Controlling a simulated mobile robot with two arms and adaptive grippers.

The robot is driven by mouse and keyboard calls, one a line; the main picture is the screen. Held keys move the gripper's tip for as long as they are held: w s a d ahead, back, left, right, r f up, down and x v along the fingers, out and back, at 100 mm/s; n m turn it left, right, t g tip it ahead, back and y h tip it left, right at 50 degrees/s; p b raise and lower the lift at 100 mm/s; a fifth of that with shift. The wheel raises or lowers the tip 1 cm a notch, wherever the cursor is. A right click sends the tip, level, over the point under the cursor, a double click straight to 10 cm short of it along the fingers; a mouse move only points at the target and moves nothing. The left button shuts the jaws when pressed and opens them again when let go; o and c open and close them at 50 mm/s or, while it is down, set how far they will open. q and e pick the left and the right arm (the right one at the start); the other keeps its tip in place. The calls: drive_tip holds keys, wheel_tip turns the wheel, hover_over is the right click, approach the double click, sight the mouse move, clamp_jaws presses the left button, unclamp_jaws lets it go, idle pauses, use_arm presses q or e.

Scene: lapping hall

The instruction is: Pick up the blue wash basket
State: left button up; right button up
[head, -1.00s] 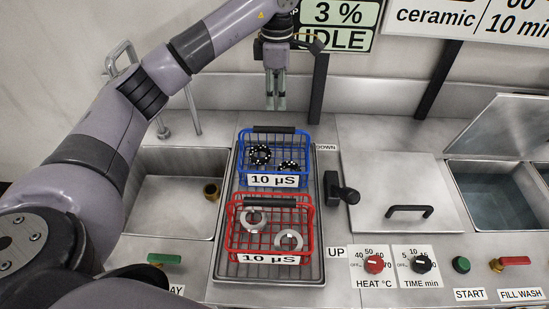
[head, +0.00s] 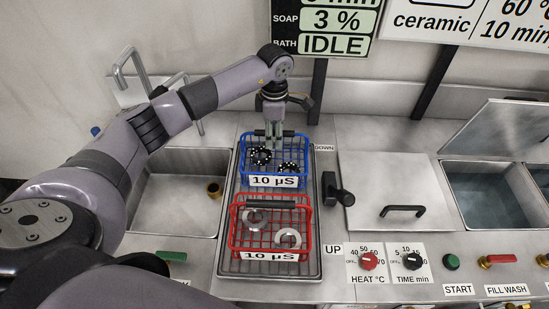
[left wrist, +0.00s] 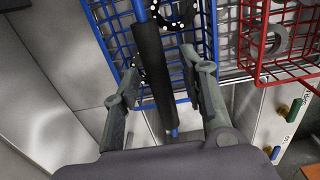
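The blue wash basket (head: 305,158) stands at the back of a sunken metal tray, with a "10 µS" label on its front and dark ring-shaped parts inside. Its black handle (head: 288,133) runs along the top. My left gripper (head: 273,143) reaches down over the handle. In the left wrist view, the open fingers of my left gripper (left wrist: 163,62) lie on either side of the black handle (left wrist: 154,75), with gaps between. The blue wire basket (left wrist: 118,35) shows beyond them there. My right gripper is not in view.
A red basket (head: 271,239) with pale rings stands directly in front of the blue one in the same tray (head: 226,240). A black lever (head: 340,190) is right of the tray. A lidded bath (head: 390,175) and an open sink (head: 155,205) flank it.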

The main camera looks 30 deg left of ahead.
use_arm(q)
drive_tip(key=shift+c, duration=0.2)
clamp_jaws()
drive_tip(key=shift+r, duration=0.15)
idle(0.7)
